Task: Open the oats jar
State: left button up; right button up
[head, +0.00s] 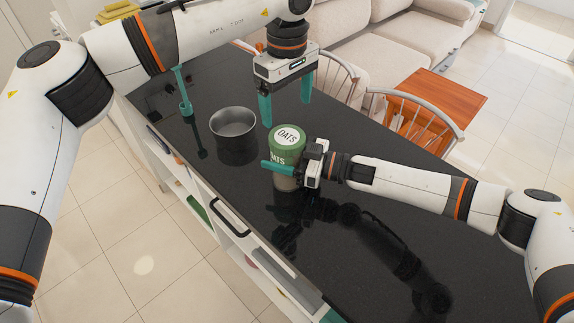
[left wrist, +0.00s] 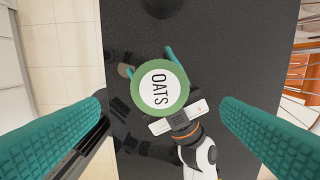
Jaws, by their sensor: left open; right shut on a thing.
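The oats jar (head: 287,150) stands upright on the black counter, with a green lid and a white round label reading OATS. The lid (left wrist: 160,88) is on the jar and faces up in the left wrist view. My right gripper (head: 285,166) is shut on the jar's body from the right, below the lid; its fingers (left wrist: 172,58) also show in the left wrist view. My left gripper (head: 286,108) is open and empty above the jar, pointing down, with its fingers apart from the lid. In the left wrist view the lid lies between the left fingers, farther below.
A dark metal pot (head: 233,128) stands on the counter left of the jar. A teal utensil (head: 185,95) stands farther left. The glossy black counter (head: 330,260) is clear in front. Chairs (head: 425,112) and an orange-brown table (head: 440,95) stand beyond the counter.

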aim_at(287, 136)
jog(key=c, duration=0.6)
pick_arm(q)
jog(key=shift+m, duration=0.4)
pick_arm(e)
grip_shut()
pick_arm(q)
jog(key=m, duration=0.3)
jog(key=shift+f+m, duration=0.15)
jog(key=shift+m, duration=0.15)
jog(key=shift+f, duration=3.9)
